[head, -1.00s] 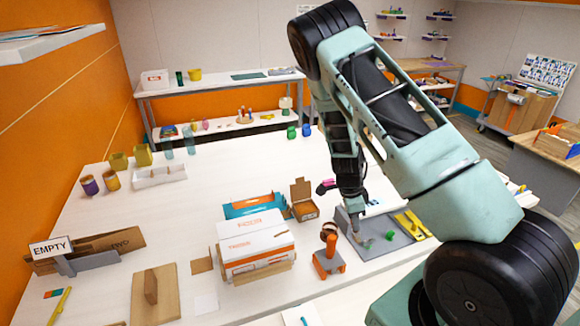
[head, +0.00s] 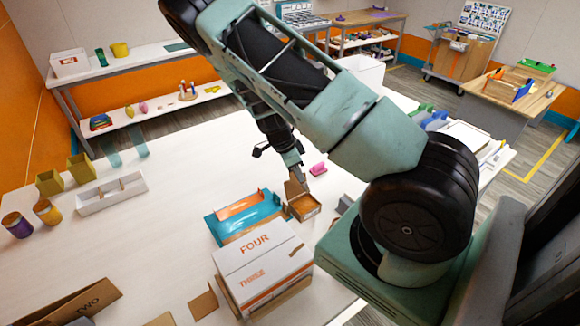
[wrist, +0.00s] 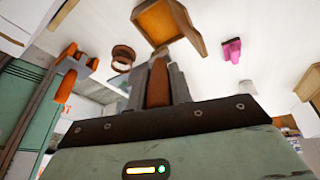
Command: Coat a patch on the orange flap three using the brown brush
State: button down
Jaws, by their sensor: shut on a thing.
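The white carton (head: 262,268) stands at the front of the white table in the head view. Its upper panel reads FOUR, and the flap marked THREE (head: 252,280) is below it, with orange lettering. My gripper (head: 297,178) is behind the carton, near the small open cardboard box (head: 303,207). In the wrist view my gripper (wrist: 158,85) is shut on a brown piece, which looks like the handle of the brown brush (wrist: 158,80). The bristles are hidden, so I cannot tell whether they carry any coating.
A teal and orange item (head: 245,214) lies behind the carton. A pink object (head: 318,169) lies right of my gripper. A white divided tray (head: 110,193) is at left. An orange tool (wrist: 70,70) and a brown ring (wrist: 122,56) show in the wrist view. The table's middle left is clear.

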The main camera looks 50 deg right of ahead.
jog(key=shift+f+b, duration=2.1)
jog(key=shift+f, duration=0.85)
jog(key=shift+s+f+b, duration=0.1)
jog(key=shift+f+b, duration=0.3)
jog(key=shift+f, duration=0.1)
jog(key=shift+r+p, duration=2.65)
jog(key=shift+r, duration=0.9)
